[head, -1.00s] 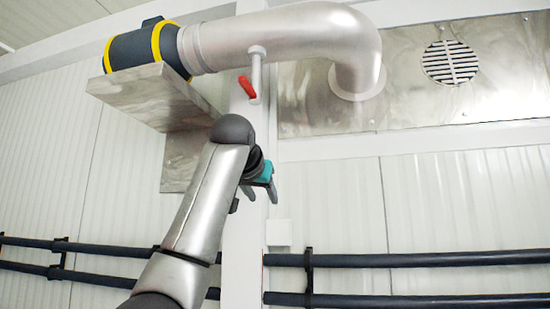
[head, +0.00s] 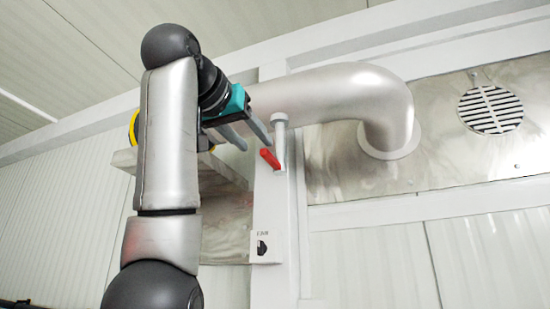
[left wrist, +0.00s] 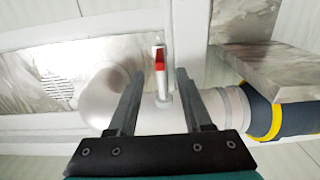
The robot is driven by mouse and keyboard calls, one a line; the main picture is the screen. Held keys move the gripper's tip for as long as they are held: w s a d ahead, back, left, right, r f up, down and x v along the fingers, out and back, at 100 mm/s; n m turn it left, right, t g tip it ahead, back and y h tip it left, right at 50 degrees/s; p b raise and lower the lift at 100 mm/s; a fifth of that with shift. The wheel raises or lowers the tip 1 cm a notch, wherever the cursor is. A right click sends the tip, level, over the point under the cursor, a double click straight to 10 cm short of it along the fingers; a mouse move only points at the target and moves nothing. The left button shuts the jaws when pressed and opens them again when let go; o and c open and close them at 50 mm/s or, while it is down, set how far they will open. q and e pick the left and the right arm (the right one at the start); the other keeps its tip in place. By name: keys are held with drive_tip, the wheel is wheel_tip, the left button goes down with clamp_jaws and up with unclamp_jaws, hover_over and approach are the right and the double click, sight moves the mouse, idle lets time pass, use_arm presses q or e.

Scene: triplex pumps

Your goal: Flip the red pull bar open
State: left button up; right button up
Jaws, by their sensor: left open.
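The red pull bar (head: 270,159) is a short red handle on a thin grey stem (head: 280,140) that hangs down from the large silver pipe (head: 335,92). In the left wrist view the red bar (left wrist: 160,59) shows between and beyond my two fingers. My left gripper (head: 252,138) is open and empty, with its fingers pointing toward the bar from the left. In the left wrist view the open left gripper (left wrist: 157,75) has clear space between its fingers, and neither finger appears to touch the bar. My right gripper is not in view.
The silver pipe bends into a metal wall panel (head: 440,145) with a round vent (head: 490,109). A metal shelf (left wrist: 275,75) lies beside the pipe's dark, yellow-banded section (left wrist: 280,105). A white post (head: 275,235) with a small switch box stands below the bar.

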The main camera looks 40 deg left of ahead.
sight(273, 163)
use_arm(q)
drive_tip(key=p+x, duration=0.3)
drive_tip(key=x, duration=0.7)
drive_tip(key=shift+w+p, duration=0.3)
drive_tip(key=shift+w, duration=0.1)
clamp_jaws()
idle(0.8)
